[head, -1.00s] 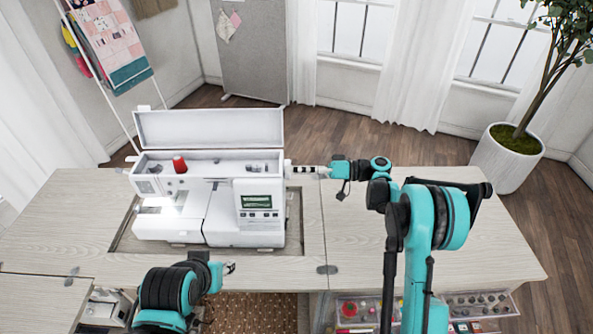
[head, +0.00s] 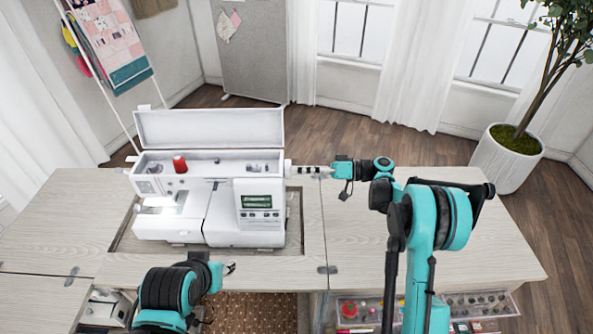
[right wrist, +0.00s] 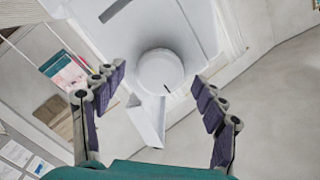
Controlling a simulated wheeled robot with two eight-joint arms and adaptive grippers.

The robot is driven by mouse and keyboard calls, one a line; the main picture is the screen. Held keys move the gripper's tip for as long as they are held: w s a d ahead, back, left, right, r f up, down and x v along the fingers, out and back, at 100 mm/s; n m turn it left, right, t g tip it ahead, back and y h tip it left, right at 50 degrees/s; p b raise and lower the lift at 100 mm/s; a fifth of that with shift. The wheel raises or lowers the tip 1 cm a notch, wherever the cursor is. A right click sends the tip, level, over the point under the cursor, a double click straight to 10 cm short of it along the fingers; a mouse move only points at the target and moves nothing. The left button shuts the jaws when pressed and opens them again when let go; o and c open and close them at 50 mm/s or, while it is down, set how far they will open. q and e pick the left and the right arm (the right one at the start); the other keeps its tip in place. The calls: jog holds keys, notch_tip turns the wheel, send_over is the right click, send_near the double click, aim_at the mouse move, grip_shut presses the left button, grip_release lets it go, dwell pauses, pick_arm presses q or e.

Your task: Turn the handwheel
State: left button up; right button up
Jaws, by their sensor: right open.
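The white sewing machine (head: 225,215) stands on the cabinet top with its lid raised. In the head view the handwheel (head: 288,168) is small on the machine's right side. My right gripper (head: 318,171) points left at the handwheel. In the right wrist view the gripper (right wrist: 160,90) is open, its fingers apart on either side of the wheel, not touching it. My left gripper (head: 230,268) is low, in front of the machine; its jaw state is unclear.
The wooden cabinet top (head: 490,240) is clear to the right. A red thread spool (head: 179,164) stands on top of the machine. An open drawer (head: 480,303) with sewing supplies lies at the front right. A potted plant (head: 507,158) stands behind on the right.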

jog(key=d, duration=1.1)
jog(key=shift+s+r, duration=0.2)
jog(key=shift+s, duration=0.1)
jog(key=shift+d, duration=0.1)
